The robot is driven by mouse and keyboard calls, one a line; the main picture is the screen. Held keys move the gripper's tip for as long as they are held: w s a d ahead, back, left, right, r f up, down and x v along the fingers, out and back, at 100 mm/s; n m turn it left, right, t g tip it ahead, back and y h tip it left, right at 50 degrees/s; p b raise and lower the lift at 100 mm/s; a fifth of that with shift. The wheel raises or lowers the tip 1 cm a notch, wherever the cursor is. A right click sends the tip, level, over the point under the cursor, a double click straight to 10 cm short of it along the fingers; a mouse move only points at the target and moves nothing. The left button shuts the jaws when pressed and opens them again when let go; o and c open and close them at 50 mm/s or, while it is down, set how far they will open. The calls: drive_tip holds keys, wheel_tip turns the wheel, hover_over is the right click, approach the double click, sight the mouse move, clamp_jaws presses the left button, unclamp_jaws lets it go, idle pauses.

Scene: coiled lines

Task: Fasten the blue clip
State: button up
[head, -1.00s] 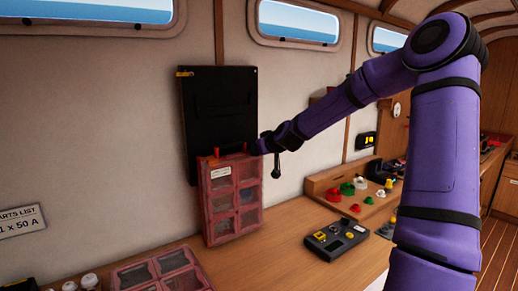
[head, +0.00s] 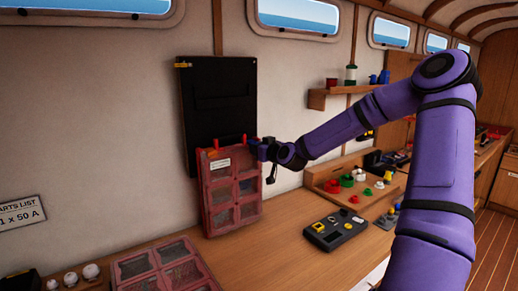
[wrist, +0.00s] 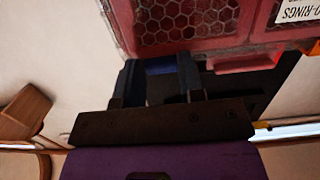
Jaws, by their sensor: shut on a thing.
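The red case (head: 232,218) with clear windowed compartments stands upright against the wall on the bench. A blue clip (wrist: 160,69) shows in the wrist view at the edge of the case, between my fingers. My gripper (wrist: 158,84) is shut on the blue clip, one dark finger on either side. In the head view my gripper (head: 264,149) is at the case's upper right corner, and the clip is mostly hidden there. I cannot tell whether the clip is fully fastened. A red clip (wrist: 247,63) sits farther along the same edge.
A black panel (head: 220,100) hangs on the wall behind the case. A second red case (head: 150,265) lies in front. A dark device (head: 337,230) and a wooden tray of coloured pieces (head: 325,182) stand to the right. Bare bench lies between.

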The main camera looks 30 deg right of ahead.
drive_tip(key=o, duration=0.9)
drive_tip(key=shift+c, duration=0.2)
drive_tip(key=s+r, duration=0.1)
drive_tip(key=s, duration=0.9)
drive_tip(key=shift+s+d, duration=0.15)
drive_tip(key=shift+s, duration=0.2)
drive_tip(key=shift+r, duration=0.1)
